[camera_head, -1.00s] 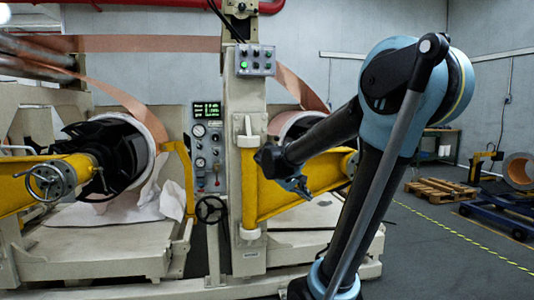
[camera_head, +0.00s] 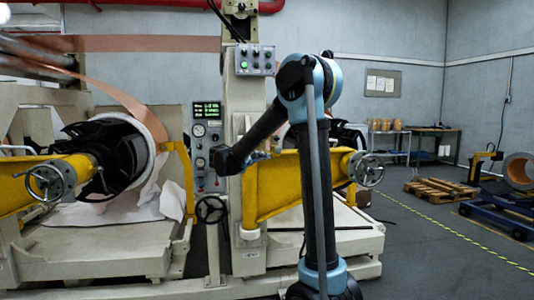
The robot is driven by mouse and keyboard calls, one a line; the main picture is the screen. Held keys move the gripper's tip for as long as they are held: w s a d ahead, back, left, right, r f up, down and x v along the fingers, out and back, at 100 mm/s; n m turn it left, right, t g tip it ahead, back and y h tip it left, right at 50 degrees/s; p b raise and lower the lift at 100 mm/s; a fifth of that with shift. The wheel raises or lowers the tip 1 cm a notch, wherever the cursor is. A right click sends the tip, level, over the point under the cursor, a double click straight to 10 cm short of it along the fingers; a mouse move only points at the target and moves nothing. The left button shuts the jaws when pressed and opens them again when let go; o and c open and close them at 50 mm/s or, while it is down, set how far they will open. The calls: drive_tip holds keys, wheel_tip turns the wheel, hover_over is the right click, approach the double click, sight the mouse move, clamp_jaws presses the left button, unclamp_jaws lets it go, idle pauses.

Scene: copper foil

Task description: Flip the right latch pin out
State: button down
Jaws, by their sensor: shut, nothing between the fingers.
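The right yellow swing arm (camera_head: 275,187) reaches from the central column toward a handwheel hub (camera_head: 368,170) on its right. The right latch pin cannot be made out; it is too small or hidden by my arm. My forearm slopes down left from my elbow across the front of the column. My gripper (camera_head: 260,155) shows only in part behind the forearm, by the upper edge of the yellow arm near the column. Its fingers look shut with nothing held. Whether it touches the yellow arm cannot be told.
A control panel with gauges (camera_head: 207,145) and a black handwheel (camera_head: 211,209) stand left of my gripper. A button box (camera_head: 254,61) is above it. The left yellow arm (camera_head: 60,180) and a black roll chuck (camera_head: 108,155) are farther left.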

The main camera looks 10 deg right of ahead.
sight(272, 148)
drive_tip(key=shift+n+t+h, duration=0.3)
drive_tip(key=shift+t+h, duration=0.1)
drive_tip(key=shift+t, duration=0.3)
drive_tip(key=w+a, duration=0.2)
drive_tip(key=a, duration=0.1)
drive_tip(key=a+r, duration=0.1)
drive_tip(key=shift+w+a, duration=0.15)
drive_tip(key=shift+w, duration=0.25)
drive_tip(key=x, duration=1)
drive_tip(key=s, duration=0.3)
